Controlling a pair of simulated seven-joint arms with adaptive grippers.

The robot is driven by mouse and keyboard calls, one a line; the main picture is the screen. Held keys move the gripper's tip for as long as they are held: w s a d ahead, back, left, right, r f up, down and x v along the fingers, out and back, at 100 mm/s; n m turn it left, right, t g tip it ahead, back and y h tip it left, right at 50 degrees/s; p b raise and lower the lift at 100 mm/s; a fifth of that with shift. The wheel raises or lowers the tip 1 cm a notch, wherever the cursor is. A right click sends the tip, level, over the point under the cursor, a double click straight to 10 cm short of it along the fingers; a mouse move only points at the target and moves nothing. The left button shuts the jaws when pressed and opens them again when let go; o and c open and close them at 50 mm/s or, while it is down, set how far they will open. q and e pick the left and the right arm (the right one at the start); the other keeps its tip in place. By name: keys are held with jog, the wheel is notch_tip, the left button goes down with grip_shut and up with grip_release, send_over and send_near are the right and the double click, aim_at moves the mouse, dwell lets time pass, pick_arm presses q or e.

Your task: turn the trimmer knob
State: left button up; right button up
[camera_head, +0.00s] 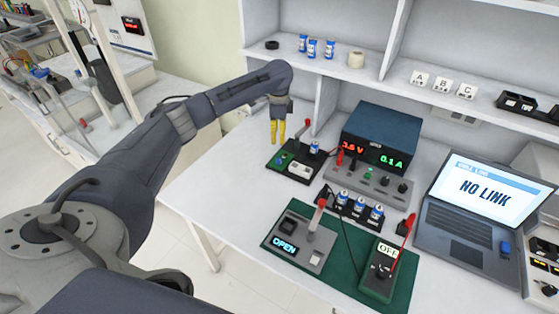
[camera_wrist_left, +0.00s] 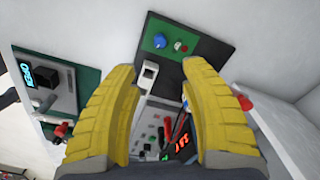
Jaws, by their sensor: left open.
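My left gripper (camera_head: 277,132) has yellow fingers and hangs over the near-left end of a small black board (camera_head: 274,159) with a green section. In the left wrist view the gripper (camera_wrist_left: 160,70) is open, with nothing between its fingers. Past the fingertips is the board (camera_wrist_left: 208,48), with a blue knob (camera_wrist_left: 160,41) on its green part, probably the trimmer knob. I cannot tell the gripper's height above the board. My right gripper is not in view.
A green mat (camera_head: 345,274) in front carries a box reading OPEN (camera_head: 296,245) and a meter (camera_head: 380,272). A laptop (camera_head: 470,215) reading NO LINK is at right. Shelves rise behind.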

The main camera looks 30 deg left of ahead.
aim_at(279, 159)
pick_arm(q)
notch_tip(279, 159, down, 14)
jog(key=shift+w+r, duration=0.1)
dwell(0.5)
grip_shut()
dwell(0.3)
